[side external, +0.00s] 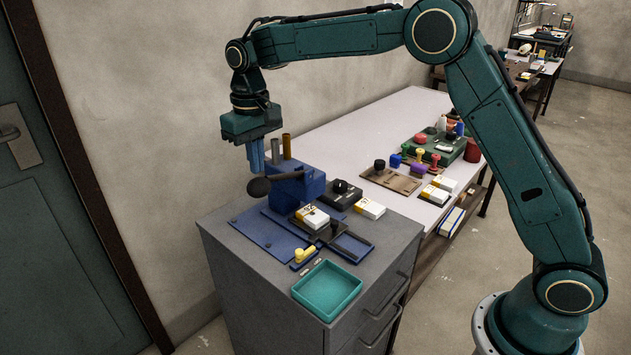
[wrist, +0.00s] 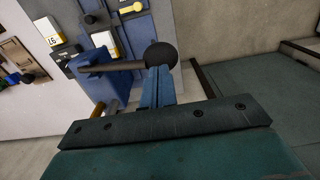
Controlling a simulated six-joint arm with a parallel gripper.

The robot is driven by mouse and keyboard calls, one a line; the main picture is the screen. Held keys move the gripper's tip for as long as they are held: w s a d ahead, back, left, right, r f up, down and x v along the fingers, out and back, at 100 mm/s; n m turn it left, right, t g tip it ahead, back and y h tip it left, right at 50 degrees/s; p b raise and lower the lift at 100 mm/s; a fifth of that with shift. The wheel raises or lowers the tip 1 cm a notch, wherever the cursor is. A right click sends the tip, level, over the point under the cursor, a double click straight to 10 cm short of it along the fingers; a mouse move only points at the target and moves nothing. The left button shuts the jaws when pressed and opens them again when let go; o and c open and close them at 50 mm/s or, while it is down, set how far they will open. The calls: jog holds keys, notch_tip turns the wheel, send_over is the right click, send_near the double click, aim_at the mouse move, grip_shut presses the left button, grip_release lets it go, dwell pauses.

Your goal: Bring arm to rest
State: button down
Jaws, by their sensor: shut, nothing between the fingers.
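My gripper (side external: 258,168) points down above the left back part of the grey cabinet (side external: 370,318), its two blue fingers together and empty. In the wrist view its fingers (wrist: 157,80) show shut. The fingertips are close to the round black knob (side external: 260,187) of a lever on a blue block (side external: 308,193). In the wrist view the knob (wrist: 161,55) lies just beyond the fingertips; I cannot tell whether they touch. The arm reaches across from the right, bent at the elbow. No cloth is visible.
A teal tray (side external: 328,289), blue plates (side external: 268,233), a yellow-handled piece (side external: 304,254) and white-and-yellow boxes (side external: 312,217) lie on the cabinet. A white table (side external: 345,135) holds several stamps. Above the cabinet's front there is free air.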

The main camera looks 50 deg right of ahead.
jog(key=s+d+r+t, duration=0.1)
jog(key=s+d+r, duration=0.2)
jog(key=s+r, duration=0.35)
jog(key=s+d+r+t, duration=0.2)
jog(key=s+d+r, duration=0.15)
jog(key=s, duration=0.65)
jog(key=s+d+f+t, duration=0.1)
jog(key=s, duration=0.8)
jog(key=s+d+f+t, duration=0.1)
jog(key=s+d+f, duration=0.1)
jog(key=s, duration=0.8)
jog(key=shift+s+f+t, duration=0.15)
jog(key=shift+f+t, duration=0.15)
